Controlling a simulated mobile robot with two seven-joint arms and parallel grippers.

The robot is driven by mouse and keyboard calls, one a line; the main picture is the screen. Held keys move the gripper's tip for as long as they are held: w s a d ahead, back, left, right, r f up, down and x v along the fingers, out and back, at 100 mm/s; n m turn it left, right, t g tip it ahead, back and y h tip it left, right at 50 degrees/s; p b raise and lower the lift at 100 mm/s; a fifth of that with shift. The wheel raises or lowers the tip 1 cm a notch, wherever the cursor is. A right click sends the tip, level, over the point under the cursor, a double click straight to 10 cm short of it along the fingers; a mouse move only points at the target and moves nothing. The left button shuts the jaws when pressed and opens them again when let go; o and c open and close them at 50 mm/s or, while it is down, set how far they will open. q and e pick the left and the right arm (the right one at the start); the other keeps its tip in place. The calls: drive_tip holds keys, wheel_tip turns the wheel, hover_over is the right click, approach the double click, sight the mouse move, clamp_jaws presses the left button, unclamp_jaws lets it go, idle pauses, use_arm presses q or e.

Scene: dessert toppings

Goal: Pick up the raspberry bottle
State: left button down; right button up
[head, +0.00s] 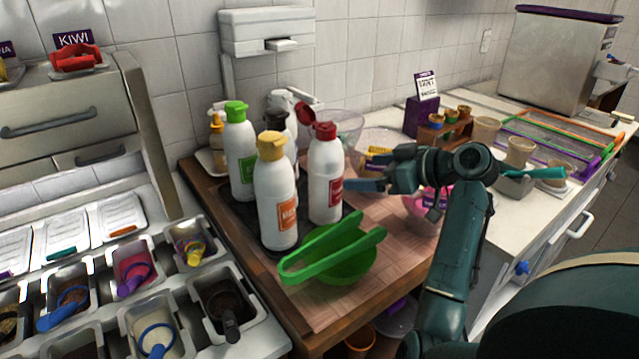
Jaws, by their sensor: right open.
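A white bottle with a red cap and a red label (325,180), which looks like the raspberry one, stands upright on a dark tray (268,236). My right gripper (362,173) is just to the right of this bottle at mid-height, open and empty, with its fingers pointing left at it. I cannot tell whether a fingertip touches the bottle. My left gripper is not in view.
A yellow-capped bottle (275,195) and a green-capped bottle (240,155) stand close to the left. Green tongs (335,245) lie over a green bowl (345,266) in front. A pink bowl (424,212) sits behind my right arm. Topping bins (160,325) line the left.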

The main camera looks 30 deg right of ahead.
sight(342, 171)
drive_tip(key=x, duration=0.4)
drive_tip(key=shift+w+a+f, duration=0.1)
drive_tip(key=shift+w+a, duration=0.15)
drive_tip(key=shift+w, duration=0.05)
drive_tip(key=shift+w+a+f+p, duration=0.2)
drive_tip(key=shift+w+f+p, duration=0.1)
drive_tip(key=shift+w, duration=0.2)
drive_tip(key=shift+w+a, duration=0.15)
drive_tip(key=shift+w, duration=0.15)
drive_tip(key=x, duration=0.1)
drive_tip(key=p+x, duration=0.1)
drive_tip(key=x, duration=0.1)
drive_tip(key=shift+w+a+r, duration=0.1)
drive_tip(key=shift+w+a, duration=0.15)
drive_tip(key=shift+a, duration=0.05)
drive_tip(key=shift+w+a+f, duration=0.15)
drive_tip(key=shift+w+f, duration=0.1)
drive_tip(key=shift+w, duration=0.15)
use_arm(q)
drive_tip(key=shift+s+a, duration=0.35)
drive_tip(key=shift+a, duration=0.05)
use_arm(e)
drive_tip(key=shift+c, duration=0.5)
